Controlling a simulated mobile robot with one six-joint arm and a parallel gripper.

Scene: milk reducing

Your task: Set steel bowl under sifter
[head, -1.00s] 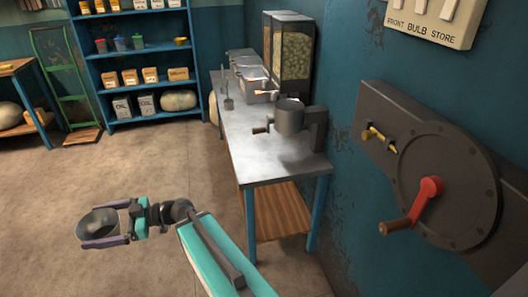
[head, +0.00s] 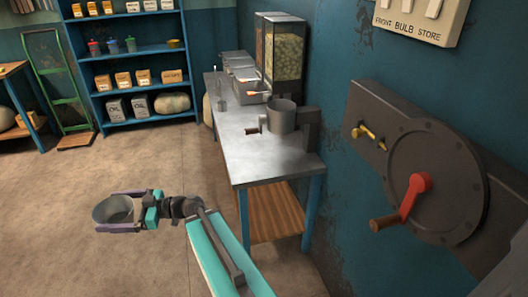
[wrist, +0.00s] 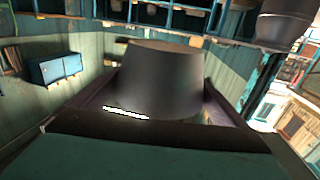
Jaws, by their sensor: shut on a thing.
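The steel bowl (head: 112,211) is in my gripper (head: 122,212), out over open floor to the left of the metal table. The gripper is shut on the bowl, with a finger along each side of it. In the wrist view the bowl (wrist: 160,75) fills the middle, between the two fingers. The sifter (head: 282,116), a grey cylinder with a side handle, is mounted at the near end of the table, well to the right of the bowl. A grey cylinder shape (wrist: 285,25) shows at the wrist view's upper right; it may be the sifter.
The steel-topped table (head: 245,165) has blue legs and a wooden lower shelf (head: 270,210). Bins and clear dispensers (head: 284,50) stand at its far end. A wall crank (head: 420,185) is at right. The floor (head: 80,170) at left is clear.

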